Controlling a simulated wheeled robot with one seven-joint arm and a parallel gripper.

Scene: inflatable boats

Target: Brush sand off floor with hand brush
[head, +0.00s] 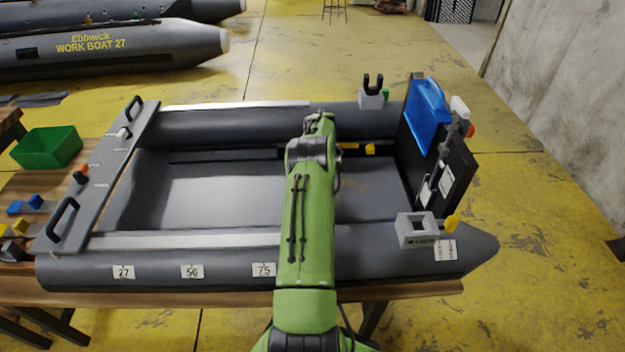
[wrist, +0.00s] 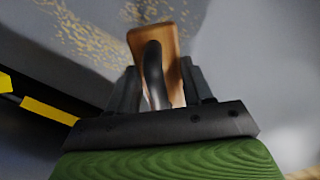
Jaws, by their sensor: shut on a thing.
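In the wrist view my gripper (wrist: 158,88) is shut on the hand brush (wrist: 169,42), with the dark curved handle between its fingers and the wooden block beyond them. The bristles are hidden. Pale sand (wrist: 85,35) lies scattered on the grey boat floor beyond and to the left of the brush. In the head view a faint sandy patch (head: 356,186) shows on the floor (head: 215,180) just right of my green arm. My arm hides the gripper and brush there. I cannot tell whether the bristles touch the floor.
The boat's grey side tubes (head: 180,271) enclose the floor. The transom (head: 455,165) with a blue cover (head: 428,100) stands at the right, near the sand. A black and yellow item (head: 370,149) lies along the far inner side. A grey bench (head: 100,190) crosses the left end.

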